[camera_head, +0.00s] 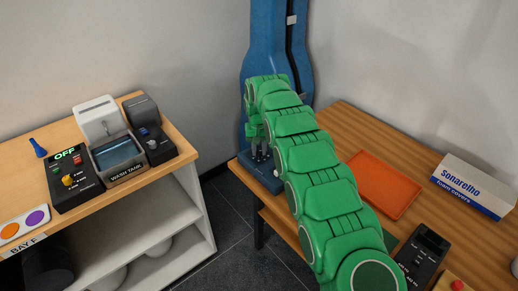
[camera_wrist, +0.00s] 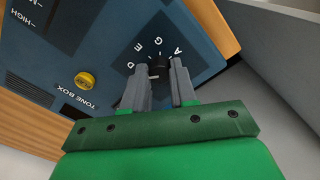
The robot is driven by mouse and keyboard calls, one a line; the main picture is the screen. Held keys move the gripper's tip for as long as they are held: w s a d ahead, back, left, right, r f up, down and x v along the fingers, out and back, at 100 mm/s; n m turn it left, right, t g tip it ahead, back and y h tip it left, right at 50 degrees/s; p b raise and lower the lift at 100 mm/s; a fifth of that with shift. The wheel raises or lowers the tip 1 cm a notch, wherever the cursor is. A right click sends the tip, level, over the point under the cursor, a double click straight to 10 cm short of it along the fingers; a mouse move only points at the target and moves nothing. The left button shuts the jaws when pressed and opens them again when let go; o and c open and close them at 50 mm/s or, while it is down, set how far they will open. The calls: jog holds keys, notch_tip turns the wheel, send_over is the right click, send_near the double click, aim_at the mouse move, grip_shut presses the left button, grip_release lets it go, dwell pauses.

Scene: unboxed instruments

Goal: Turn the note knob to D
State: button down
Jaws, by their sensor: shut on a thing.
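The blue tone box (camera_wrist: 60,60) fills much of the wrist view, with the letters D, E, G and A arched around a small black note knob (camera_wrist: 159,60). My gripper (camera_wrist: 160,68) is shut on the note knob, with one grey finger on each side. The fingers hide part of the knob. A small pale mark shows between the fingers, but I cannot tell for sure which letter the knob points to. In the head view the tone box (camera_head: 262,181) sits at the table's left end, with my gripper (camera_head: 260,155) pointing down over it.
A yellow button (camera_wrist: 85,80) is on the tone box panel. An orange tray (camera_head: 383,184), a Sonarelho box (camera_head: 472,185) and a black device (camera_head: 423,256) are on the right table. A blue instrument case (camera_head: 265,45) stands behind. A wash tank (camera_head: 119,156) is on the left bench.

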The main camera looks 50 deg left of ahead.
aim_at(259, 151)
jog(key=shift+m, duration=1)
jog(key=c, duration=0.9)
grip_release()
jog(key=shift+r, duration=3.9)
